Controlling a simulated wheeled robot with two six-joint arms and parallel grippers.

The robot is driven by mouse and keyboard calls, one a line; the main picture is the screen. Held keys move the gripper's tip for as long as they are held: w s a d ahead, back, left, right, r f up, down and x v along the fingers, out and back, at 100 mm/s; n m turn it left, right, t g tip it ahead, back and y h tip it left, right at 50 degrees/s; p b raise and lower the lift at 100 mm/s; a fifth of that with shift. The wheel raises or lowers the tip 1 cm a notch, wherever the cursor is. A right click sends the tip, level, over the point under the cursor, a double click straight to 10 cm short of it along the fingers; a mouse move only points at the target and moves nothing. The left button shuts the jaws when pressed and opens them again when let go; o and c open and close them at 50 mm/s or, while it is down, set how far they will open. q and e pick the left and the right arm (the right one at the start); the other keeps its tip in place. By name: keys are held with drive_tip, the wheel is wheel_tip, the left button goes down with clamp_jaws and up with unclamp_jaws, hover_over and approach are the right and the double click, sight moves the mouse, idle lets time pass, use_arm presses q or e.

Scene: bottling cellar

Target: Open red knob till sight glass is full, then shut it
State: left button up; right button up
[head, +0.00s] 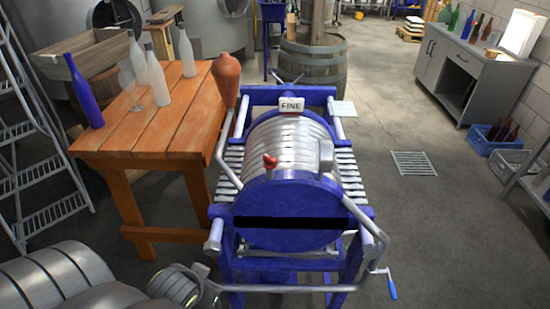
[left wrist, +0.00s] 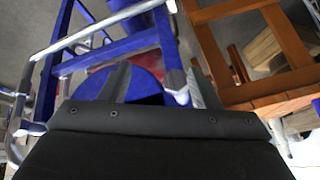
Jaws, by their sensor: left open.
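The red knob (head: 270,162) stands on top of the blue plate filter (head: 290,195), just behind its round front plate. No sight glass can be told for sure. A light grey upright piece (head: 326,156) stands right of the knob, and a black band (head: 290,223) crosses the front plate. My left gripper (left wrist: 158,82) is open in the left wrist view, its two fingers apart with the filter's blue round plate (left wrist: 137,78) showing between and beyond them. Nothing is seen held. In the head view my left arm comes in at the lower left, clear of the knob. My right gripper is not seen.
An orange wooden table (head: 150,135) with a blue bottle (head: 82,95), pale bottles and a glass stands left of the filter. A terracotta jug (head: 227,80) is at its edge. Silver pipes (head: 375,235) and a blue-handled crank (head: 391,285) jut out at the filter's front right.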

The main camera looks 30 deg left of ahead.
use_arm(q)
drive_tip(key=w+a+r+n+t+y, duration=0.2)
drive_tip(key=w+a+r+t+y, duration=0.1)
drive_tip(key=w+a+r+t, duration=0.4)
drive_tip(key=m+t+h, duration=0.5)
drive_tip(key=t+h, duration=0.1)
drive_tip(key=h, duration=0.2)
approach(268, 159)
drive_tip(key=s, duration=0.5)
drive_tip(key=w, duration=0.6)
drive_tip(key=w+d+b, duration=0.1)
drive_tip(key=w, duration=1)
drive_tip(key=shift+w+d+b, duration=0.15)
drive_tip(key=shift+w+b, duration=0.15)
drive_tip(key=shift+b, duration=0.1)
